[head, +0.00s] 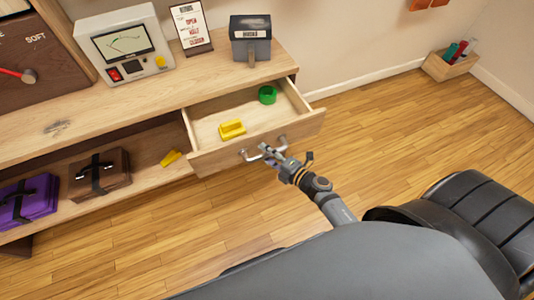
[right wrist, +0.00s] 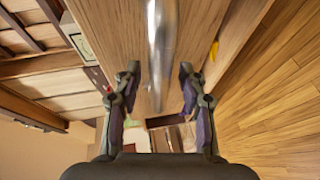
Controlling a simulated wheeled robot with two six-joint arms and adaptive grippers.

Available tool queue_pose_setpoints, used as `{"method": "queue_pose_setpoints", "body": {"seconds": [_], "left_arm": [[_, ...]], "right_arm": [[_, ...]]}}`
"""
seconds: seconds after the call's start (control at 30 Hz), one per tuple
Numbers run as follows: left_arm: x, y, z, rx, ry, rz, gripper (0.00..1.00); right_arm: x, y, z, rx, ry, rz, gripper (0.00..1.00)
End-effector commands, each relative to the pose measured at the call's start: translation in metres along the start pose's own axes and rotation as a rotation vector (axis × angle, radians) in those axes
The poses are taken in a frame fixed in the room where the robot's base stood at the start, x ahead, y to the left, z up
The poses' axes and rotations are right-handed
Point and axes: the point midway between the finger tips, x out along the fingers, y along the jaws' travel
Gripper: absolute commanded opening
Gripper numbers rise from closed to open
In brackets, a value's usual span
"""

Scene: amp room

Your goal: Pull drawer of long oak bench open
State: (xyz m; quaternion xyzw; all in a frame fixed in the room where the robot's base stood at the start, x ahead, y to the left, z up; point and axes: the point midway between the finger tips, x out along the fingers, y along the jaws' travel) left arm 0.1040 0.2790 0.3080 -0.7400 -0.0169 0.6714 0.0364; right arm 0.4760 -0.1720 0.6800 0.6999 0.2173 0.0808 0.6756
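The long oak bench (head: 130,98) runs along the wall at the left. Its drawer (head: 212,161) is pulled out at the bench's right end, with its inside showing. A yellow block-like piece (head: 232,129) and a green ring (head: 267,95) lie in it. The drawer front has a silver bar handle (head: 249,155). My right gripper (head: 266,151) is at this handle. In the right wrist view the handle (right wrist: 161,45) passes between the two fingers of my right gripper (right wrist: 158,77), with a visible gap on each side. My left gripper is not in view.
A console with a screen (head: 125,45), a sign (head: 191,25) and a dark grey box (head: 250,40) stand on the bench top. Purple (head: 28,198) and brown (head: 98,174) cases sit on the lower shelf. A black padded seat (head: 470,215) is at the right. Wooden floor lies clear between.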

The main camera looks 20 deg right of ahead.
Motion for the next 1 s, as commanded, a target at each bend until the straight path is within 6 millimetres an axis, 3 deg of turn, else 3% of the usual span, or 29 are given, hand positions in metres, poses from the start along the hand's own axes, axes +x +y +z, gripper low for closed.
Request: {"method": "queue_pose_setpoints", "body": {"seconds": [0.27,0.53,0.7,1.0], "left_arm": [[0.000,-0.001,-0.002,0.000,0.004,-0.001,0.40],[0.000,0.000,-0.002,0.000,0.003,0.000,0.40],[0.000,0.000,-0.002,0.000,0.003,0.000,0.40],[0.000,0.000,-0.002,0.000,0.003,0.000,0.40]], "right_arm": [[-0.009,-0.001,0.000,0.000,0.000,-0.002,0.41],[-0.073,-0.002,-0.001,-0.001,0.003,-0.007,0.41],[-0.103,-0.001,-0.001,-0.001,0.003,-0.005,0.41],[-0.120,0.000,0.000,-0.001,0.000,0.000,0.41]]}}
